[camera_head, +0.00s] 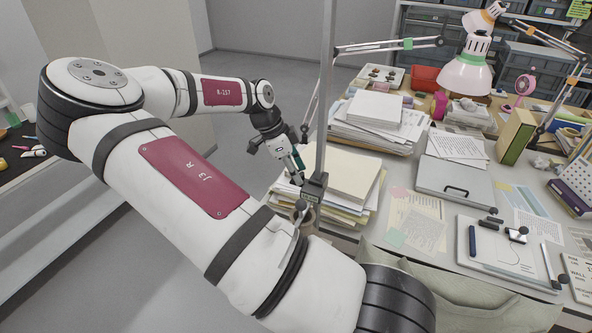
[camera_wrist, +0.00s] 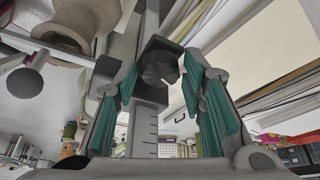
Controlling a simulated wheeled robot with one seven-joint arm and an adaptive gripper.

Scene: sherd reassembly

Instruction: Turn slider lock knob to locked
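The slider lock knob (camera_wrist: 158,67) is a dark lobed knob on a dark slider block, seen in the wrist view. The slider block (camera_head: 315,188) sits on a grey upright post (camera_head: 325,110) in the head view; the post's scale marks show in the wrist view (camera_wrist: 145,133). My gripper (camera_head: 297,170) is beside the block at the post. In the wrist view its teal-padded fingers (camera_wrist: 160,82) are open, one on each side of the knob, with visible gaps. The knob's lock marking cannot be read. In the head view I cannot make out the knob.
Paper stacks (camera_head: 345,175) lie close behind the post. A small ball-ended lever (camera_head: 301,205) is just below the block; a dark ball (camera_wrist: 25,82) shows at the left of the wrist view. A grey case (camera_head: 455,183) and lamp (camera_head: 467,75) stand on the cluttered desk to the right.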

